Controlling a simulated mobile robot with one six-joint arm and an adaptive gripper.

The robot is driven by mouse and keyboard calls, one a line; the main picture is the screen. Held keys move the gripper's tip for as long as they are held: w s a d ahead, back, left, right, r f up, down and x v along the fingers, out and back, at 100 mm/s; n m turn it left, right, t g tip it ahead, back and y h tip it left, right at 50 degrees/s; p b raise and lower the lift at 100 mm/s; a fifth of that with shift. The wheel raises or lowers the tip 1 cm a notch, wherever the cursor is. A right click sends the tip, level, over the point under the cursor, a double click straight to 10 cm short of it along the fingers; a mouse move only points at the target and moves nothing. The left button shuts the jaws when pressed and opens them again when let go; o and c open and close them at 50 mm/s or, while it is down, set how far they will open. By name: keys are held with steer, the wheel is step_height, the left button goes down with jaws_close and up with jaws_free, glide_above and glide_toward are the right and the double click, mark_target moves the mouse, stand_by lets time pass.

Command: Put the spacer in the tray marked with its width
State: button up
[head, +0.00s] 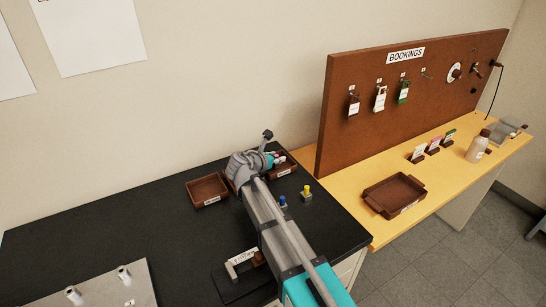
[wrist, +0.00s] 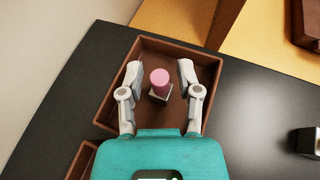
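A spacer with a pink round top and a pale grey block base (wrist: 160,78) stands in a brown tray (wrist: 118,82) in the wrist view. My gripper (wrist: 160,72) is open, one finger on each side of the spacer with a gap to both. In the head view my gripper (head: 270,156) is over the right tray (head: 286,171), and a bit of pink shows beside it. The left tray (head: 207,190) looks empty. A middle tray is mostly hidden behind my arm. The tray labels are too small to read.
Blue-topped (head: 282,201) and yellow-topped (head: 306,194) pieces stand on the black bench right of my arm. A dark stand with a white label (head: 240,258) is nearer. Another brown tray (head: 394,195) is on the wooden bench, below the bookings board (head: 350,130).

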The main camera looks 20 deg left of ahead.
steer(key=shift+r, duration=0.15)
stand_by(0.3)
steer(key=shift+s+r+p, duration=0.15)
steer(key=shift+s+p, duration=0.05)
steer(key=shift+p, duration=0.1)
steer(key=p+v, duration=0.3)
steer(key=v, duration=0.6)
steer(key=shift+s+a+r+p, duration=0.15)
steer(key=shift+s+p, duration=0.2)
steer(key=shift+p, duration=0.05)
steer(key=shift+v, duration=0.9)
steer(key=shift+p, duration=0.35)
